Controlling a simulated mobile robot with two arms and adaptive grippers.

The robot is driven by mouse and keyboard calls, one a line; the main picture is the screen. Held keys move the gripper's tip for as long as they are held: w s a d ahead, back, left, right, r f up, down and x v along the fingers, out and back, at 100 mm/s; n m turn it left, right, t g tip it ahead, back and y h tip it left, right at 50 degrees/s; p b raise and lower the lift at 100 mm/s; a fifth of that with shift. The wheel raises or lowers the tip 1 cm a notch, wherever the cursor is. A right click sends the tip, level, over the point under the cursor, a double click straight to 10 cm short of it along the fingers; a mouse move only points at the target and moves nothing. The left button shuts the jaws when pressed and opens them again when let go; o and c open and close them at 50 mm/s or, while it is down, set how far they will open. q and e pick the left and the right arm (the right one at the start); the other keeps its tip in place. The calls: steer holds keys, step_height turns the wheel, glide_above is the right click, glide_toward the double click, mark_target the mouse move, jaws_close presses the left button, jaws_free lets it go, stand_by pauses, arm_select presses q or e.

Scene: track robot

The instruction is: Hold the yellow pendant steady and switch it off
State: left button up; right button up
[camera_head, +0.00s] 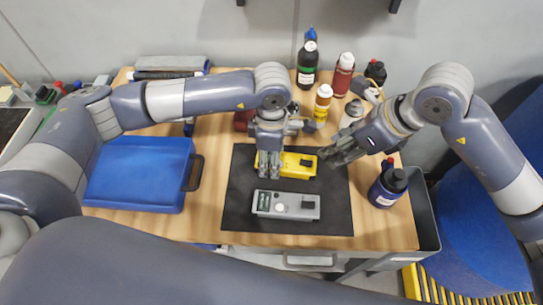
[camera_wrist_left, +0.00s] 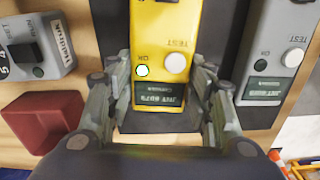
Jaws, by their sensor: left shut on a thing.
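The yellow pendant (camera_head: 298,164) lies on a black mat (camera_head: 335,218) in the head view. My left gripper (camera_head: 268,168) is shut on its left end. In the left wrist view, the fingers of my left gripper (camera_wrist_left: 160,100) flank the yellow pendant (camera_wrist_left: 165,25). Its face shows a bright green-white lamp (camera_wrist_left: 143,71), a round white button (camera_wrist_left: 175,63) marked TEST and a small dark display (camera_wrist_left: 160,95). The pendant's far end is cut off there. My right gripper (camera_head: 328,158) hangs just right of the pendant, apparently not touching it; its finger gap is unclear.
A grey pendant (camera_head: 286,205) lies in front of the yellow one. A blue case (camera_head: 135,175) fills the table's left side. Several bottles stand at the back, and a dark blue bottle (camera_head: 388,185) stands at right. A red block (camera_wrist_left: 42,122) and a grey device (camera_wrist_left: 35,45) lie nearby.

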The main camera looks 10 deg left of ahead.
arm_select(q)
steer(key=c, duration=0.4)
arm_select(e)
steer(key=shift+c, duration=0.3)
arm_select(q)
steer(key=shift+o, duration=0.2)
arm_select(e)
jaws_close()
steer(key=d+r+m+g+y, duration=0.1)
steer(key=m, duration=0.9)
steer(key=w+r+m+y, duration=0.1)
steer(key=m+y, duration=0.1)
steer(key=m, duration=0.7)
steer(key=w+d+r+m+g+y, duration=0.1)
steer(key=m+y, duration=0.1)
steer(key=m, duration=0.8)
steer(key=shift+w+d+r+m+g, duration=0.2)
steer(key=shift+d+r+m+g, duration=0.1)
steer(key=shift+d, duration=0.05)
